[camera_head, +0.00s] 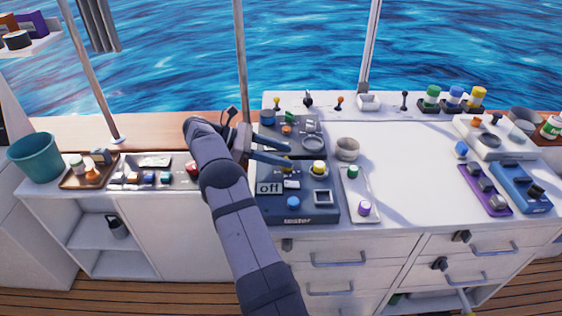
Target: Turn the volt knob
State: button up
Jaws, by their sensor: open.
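A dark blue tester box (272,211) sits on the white counter, right of my arm. It has an "off" display (269,188), a yellow knob (319,167) at its back right, a blue knob (293,202) near its front and a square-framed part (323,197). No "volt" label is legible, so I cannot tell which knob is the volt knob. My gripper (290,157) is open and empty, its two fingers pointing right above the back of the box. The fingertips are left of the yellow knob and appear apart from it.
A dark panel (267,134) with a round dial lies behind the gripper. A grey cup (347,148) and a pale tray (361,193) with green and purple knobs stand to the right. Small levers (340,101) line the back ledge. The counter's middle right is clear.

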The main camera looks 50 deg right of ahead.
notch_tip(320, 180, up, 7)
dwell(0.4)
jog(key=shift+r, duration=0.1)
